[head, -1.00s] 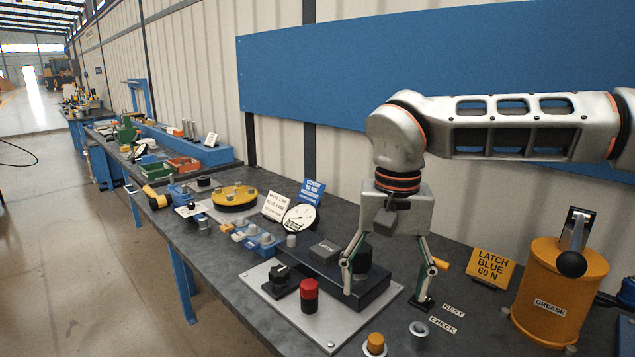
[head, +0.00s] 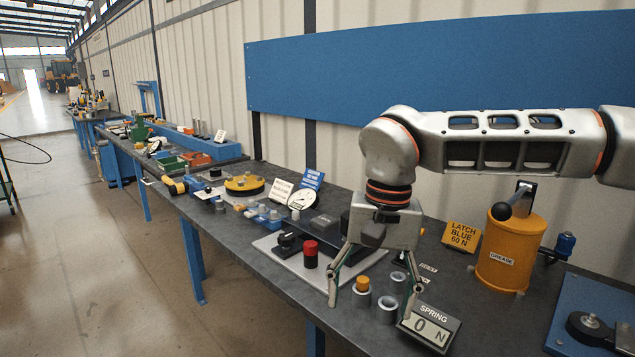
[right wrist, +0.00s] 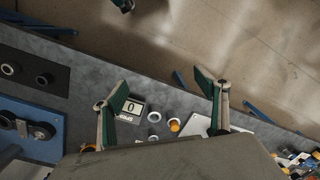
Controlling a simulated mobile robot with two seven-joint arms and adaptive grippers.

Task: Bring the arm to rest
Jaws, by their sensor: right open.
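My right gripper (head: 370,304) hangs fingers-down over the front part of the bench. It is open, with nothing held between its fingers. In the head view its fingertips straddle an orange-topped piece in a grey holder (head: 361,292) and grey rings (head: 387,309). I cannot tell its exact height above them. My left gripper is not in view.
The spring display (head: 430,325) stands just right of the fingers. A plate (head: 290,262) with a red-topped knob (head: 310,254) lies left. A yellow grease can (head: 507,250) and latch sign (head: 462,236) stand right. A blue board (head: 590,315) is at far right.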

